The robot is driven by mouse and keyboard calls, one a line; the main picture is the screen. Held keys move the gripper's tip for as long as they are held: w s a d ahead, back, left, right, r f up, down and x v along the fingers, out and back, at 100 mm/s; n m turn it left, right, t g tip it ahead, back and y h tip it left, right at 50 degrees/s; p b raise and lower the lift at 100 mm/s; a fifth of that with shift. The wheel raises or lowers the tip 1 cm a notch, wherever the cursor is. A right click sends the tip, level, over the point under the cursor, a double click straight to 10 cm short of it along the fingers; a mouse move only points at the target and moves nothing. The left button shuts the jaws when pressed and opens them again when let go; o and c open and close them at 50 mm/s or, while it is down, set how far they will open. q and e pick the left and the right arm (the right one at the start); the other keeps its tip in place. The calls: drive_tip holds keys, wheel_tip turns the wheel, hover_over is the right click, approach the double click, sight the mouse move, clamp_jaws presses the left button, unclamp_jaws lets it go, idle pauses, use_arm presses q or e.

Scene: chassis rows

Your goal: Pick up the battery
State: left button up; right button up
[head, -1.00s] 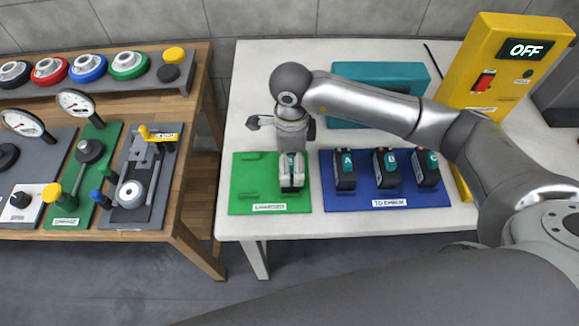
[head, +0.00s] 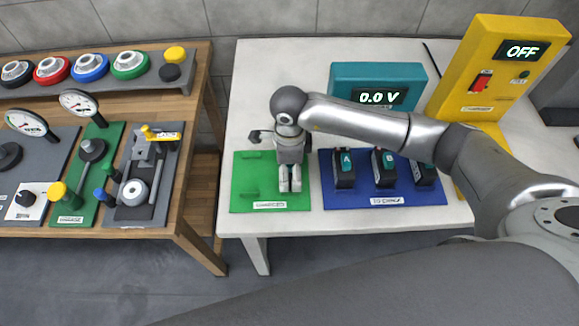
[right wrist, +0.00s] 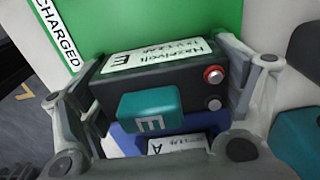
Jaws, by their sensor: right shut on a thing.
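My right gripper (head: 289,183) is over the green mat (head: 240,190) on the white table, fingers pointing down. In the right wrist view it (right wrist: 160,105) is shut on a dark battery (right wrist: 150,85) with a teal cap, marked E, a white label and a red terminal. In the head view the gripper hides this battery, and I cannot tell whether it touches the mat. Battery A (head: 344,178), battery B (head: 384,178) and a third battery (head: 424,178) stand on the blue mat (head: 350,198). My left gripper is not in view.
A teal meter (head: 345,72) reading 0.0 V stands behind the blue mat. A yellow box (head: 470,105) with a red switch, reading OFF, stands at the right. A wooden bench (head: 190,190) with knobs, gauges and levers is at the left, past a gap.

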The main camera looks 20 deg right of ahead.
drive_tip(key=shift+w+r, duration=0.1)
drive_tip(key=shift+c, duration=0.9)
drive_tip(key=shift+r, duration=0.15)
